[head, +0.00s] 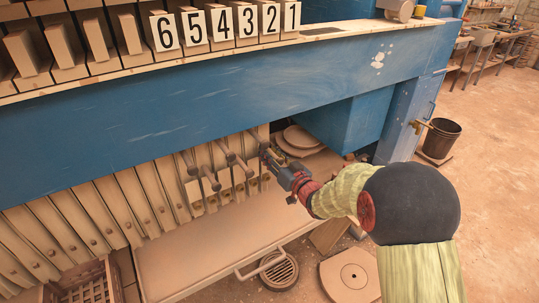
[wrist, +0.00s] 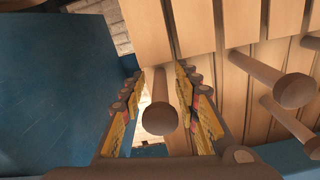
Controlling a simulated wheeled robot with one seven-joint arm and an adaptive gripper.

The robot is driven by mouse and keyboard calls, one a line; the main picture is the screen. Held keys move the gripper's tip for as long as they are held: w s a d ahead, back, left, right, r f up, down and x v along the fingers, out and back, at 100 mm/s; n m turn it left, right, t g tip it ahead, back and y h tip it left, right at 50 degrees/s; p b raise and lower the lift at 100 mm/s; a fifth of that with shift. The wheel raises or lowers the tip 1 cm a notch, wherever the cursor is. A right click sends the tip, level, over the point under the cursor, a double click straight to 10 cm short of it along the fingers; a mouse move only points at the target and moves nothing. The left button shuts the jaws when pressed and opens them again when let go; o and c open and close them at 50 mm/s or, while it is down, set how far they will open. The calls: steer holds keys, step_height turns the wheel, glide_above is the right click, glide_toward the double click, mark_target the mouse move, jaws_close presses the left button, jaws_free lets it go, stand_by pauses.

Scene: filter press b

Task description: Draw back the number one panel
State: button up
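The number one sign (head: 291,16) is the rightmost of the number signs on the ledge. Below the blue beam, the rightmost panel (head: 263,132) stands at the end of the row, partly hidden by my gripper (head: 276,165). In the wrist view, a wooden handle with a round knob (wrist: 160,117) sticks out between the fingers of my gripper (wrist: 161,90). The fingers are open on both sides of it, with a gap visible on the left; contact on the right is unclear. The panel face behind the handle is only partly visible.
Neighbouring handles (head: 235,163) stick out close to the left of my gripper; two show at right in the wrist view (wrist: 293,90). The blue beam (head: 150,105) runs above. A pale tray (head: 205,250) lies below. A black bucket (head: 440,138) stands at right.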

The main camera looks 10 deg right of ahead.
steer(key=shift+w+a, duration=0.1)
steer(key=shift+w, duration=0.2)
steer(key=shift+c, duration=0.5)
jaws_close()
steer(key=shift+s+f, duration=0.1)
steer(key=shift+f, duration=0.05)
